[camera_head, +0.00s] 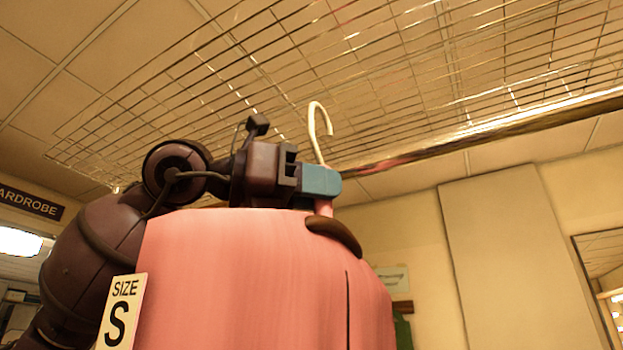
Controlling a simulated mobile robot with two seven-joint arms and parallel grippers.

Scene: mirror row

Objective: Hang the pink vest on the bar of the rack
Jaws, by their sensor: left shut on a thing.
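The pink vest (250,275) hangs from a hanger with a brown shoulder (335,237) and a cream hook (314,125). My left gripper (321,181) is shut on the hanger's neck, just below the hook. The vest hangs below it, with a "SIZE S" tag (122,312) on its left side. The rack's shiny bar (480,138) runs from the right edge toward the gripper. The hook's tip is above the bar's near-gripper part in the picture, and the hook does not show around the bar. Their depth gap is hard to tell. My right gripper is out of view.
A wire grid shelf (330,60) spreads overhead, above the bar. A plain pale panel (510,260) stands on the wall at right, with a mirror-like frame (600,255) at the edge. A wardrobe sign (30,202) is at far left.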

